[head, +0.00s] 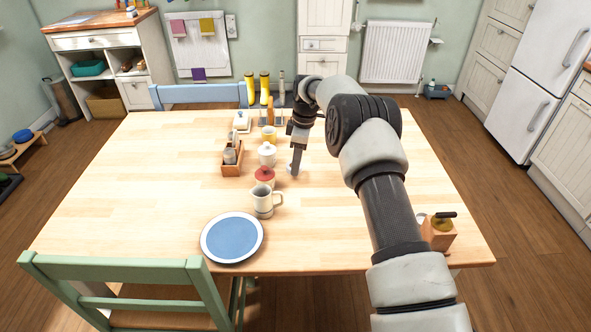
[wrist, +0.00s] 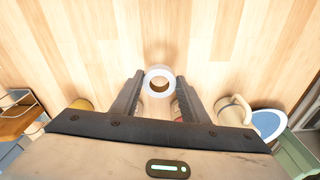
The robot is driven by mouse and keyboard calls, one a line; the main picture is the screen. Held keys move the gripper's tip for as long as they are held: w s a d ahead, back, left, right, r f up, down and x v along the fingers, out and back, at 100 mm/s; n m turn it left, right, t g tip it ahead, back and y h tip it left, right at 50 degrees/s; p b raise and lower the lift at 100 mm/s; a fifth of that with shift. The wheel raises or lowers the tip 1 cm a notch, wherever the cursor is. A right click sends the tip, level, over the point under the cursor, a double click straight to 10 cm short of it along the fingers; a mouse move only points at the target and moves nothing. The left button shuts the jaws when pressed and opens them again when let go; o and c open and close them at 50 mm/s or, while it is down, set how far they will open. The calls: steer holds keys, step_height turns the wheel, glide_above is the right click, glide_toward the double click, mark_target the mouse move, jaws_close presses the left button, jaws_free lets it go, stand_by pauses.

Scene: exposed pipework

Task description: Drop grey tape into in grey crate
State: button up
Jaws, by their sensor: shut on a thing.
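The grey tape (wrist: 159,71), a pale ring with a tan inside, sits between the fingertips of my gripper (wrist: 160,79) in the wrist view. My gripper (head: 296,171) is shut on it and points down over the middle of the table in the head view. Only a small pale bit of the tape shows there, beside the fingertips. I cannot tell from these views whether it touches the table. I cannot make out a grey crate for certain in either view.
Near my gripper on the wooden table (head: 150,190) stand a white lidded pot (head: 267,156), a red-lidded pot (head: 264,178), a cream jug (head: 262,200) and a wooden caddy (head: 232,168). A blue plate (head: 232,237) lies in front. The table's left side is clear.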

mark_target(295, 178)
steer(key=shift+f, duration=1.55)
steer(key=shift+f, duration=0.15)
steer(key=o, duration=1.1)
steer(key=shift+c, duration=0.2)
